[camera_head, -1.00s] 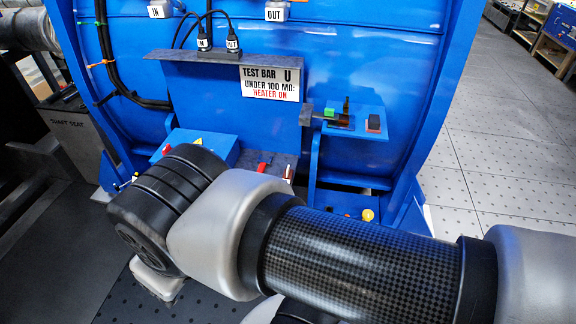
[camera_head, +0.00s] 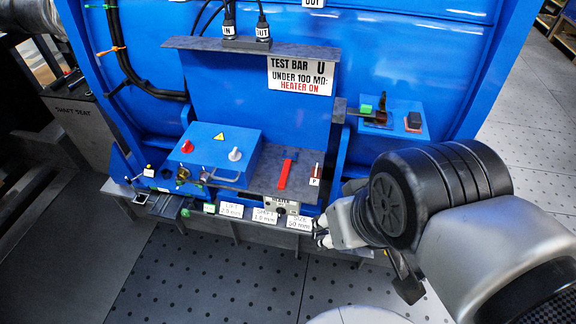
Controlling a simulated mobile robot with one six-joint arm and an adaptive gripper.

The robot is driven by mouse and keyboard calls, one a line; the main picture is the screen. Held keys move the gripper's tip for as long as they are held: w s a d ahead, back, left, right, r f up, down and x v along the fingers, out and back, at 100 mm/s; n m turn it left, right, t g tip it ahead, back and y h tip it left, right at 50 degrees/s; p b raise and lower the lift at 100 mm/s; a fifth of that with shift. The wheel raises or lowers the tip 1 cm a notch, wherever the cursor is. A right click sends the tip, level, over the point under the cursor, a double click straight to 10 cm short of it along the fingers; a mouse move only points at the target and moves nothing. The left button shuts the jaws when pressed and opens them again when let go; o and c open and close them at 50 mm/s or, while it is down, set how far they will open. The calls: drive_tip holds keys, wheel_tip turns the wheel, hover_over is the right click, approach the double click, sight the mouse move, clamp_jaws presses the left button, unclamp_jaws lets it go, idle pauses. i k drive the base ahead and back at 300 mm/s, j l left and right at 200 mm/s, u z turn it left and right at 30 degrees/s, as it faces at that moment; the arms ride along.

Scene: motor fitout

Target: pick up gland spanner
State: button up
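I cannot clearly identify the gland spanner. A slim red-handled tool (camera_head: 286,172) lies on the grey shelf of the blue motor, right of the blue box, and may be it. A small brown item tagged P (camera_head: 316,173) stands just right of the tool. My gripper (camera_head: 321,233) is at the front edge of the shelf, below and right of the red tool and apart from it.
The blue box (camera_head: 208,158) with knobs and a handle stands left on the shelf. Labels (camera_head: 265,216) line the front edge. The TEST BAR sign (camera_head: 300,75) hangs above.

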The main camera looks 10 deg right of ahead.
sight(288, 160)
drive_tip(key=j+z, duration=0.2)
drive_tip(key=z, duration=0.2)
drive_tip(key=j+z, duration=0.2)
drive_tip(key=z, duration=0.15)
drive_tip(key=j+z, duration=0.1)
drive_tip(key=j, duration=0.5)
drive_tip(key=j+z, duration=0.1)
drive_tip(key=j, duration=0.5)
drive_tip(key=k+j+z, duration=0.15)
drive_tip(key=j, duration=0.4)
drive_tip(key=j+z, duration=0.1)
drive_tip(key=j, duration=0.5)
drive_tip(key=k+j+z, duration=0.1)
drive_tip(key=j, duration=0.5)
drive_tip(key=k, duration=0.7)
